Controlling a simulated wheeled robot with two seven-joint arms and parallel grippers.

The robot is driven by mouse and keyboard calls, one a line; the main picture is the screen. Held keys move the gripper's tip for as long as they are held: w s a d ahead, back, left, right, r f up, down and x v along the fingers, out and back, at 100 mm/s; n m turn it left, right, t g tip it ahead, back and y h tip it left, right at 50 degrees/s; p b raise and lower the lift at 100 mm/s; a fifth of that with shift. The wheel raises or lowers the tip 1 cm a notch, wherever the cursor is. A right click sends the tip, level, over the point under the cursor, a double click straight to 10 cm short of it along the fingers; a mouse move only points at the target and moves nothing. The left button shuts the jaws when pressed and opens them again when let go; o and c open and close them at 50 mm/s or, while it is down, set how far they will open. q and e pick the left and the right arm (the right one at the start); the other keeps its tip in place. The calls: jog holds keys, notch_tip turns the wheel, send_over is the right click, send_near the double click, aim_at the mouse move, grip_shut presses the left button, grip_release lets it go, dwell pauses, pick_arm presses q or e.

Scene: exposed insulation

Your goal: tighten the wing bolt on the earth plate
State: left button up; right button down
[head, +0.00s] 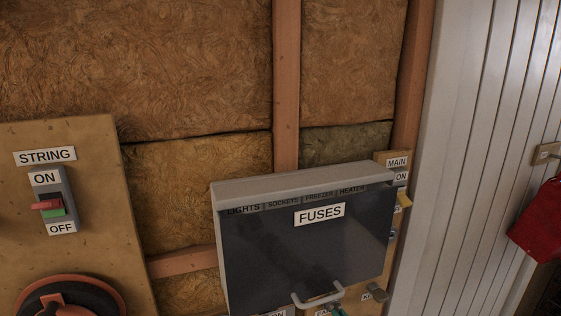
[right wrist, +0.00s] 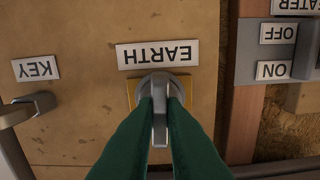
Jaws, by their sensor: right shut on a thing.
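In the right wrist view, the grey metal wing bolt (right wrist: 159,106) sits on the small brass earth plate (right wrist: 132,91), beside an upside-down EARTH label (right wrist: 158,54). Its wing stands about vertical in that picture. The two green fingers of my right gripper (right wrist: 160,112) are closed on either side of the wing. In the head view only a green bit of my right gripper (head: 338,311) shows at the bottom edge, below the fuse box; the bolt is hidden there. My left gripper is out of view.
The dark-fronted fuse box (head: 305,245) with a pale handle (head: 318,300) stands over the work area. A STRING switch (head: 50,205) is on the left board. A red object (head: 540,225) hangs far right. A metal fitting (right wrist: 28,108) is by the KEY label.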

jog(key=shift+w+r+m+p, duration=0.1)
jog(key=shift+r+m+p, duration=0.1)
jog(key=shift+m+p, duration=0.8)
jog(key=shift+w+r+m+p, duration=0.15)
jog(key=shift+m+p, duration=0.3)
jog(key=shift+m, duration=1.05)
jog(key=shift+s, duration=0.1)
jog(key=c, duration=1.4)
grip_release()
jog(key=shift+s+a, duration=0.1)
jog(key=p+v, duration=0.3)
jog(key=v, duration=0.6)
jog(key=shift+f, duration=0.3)
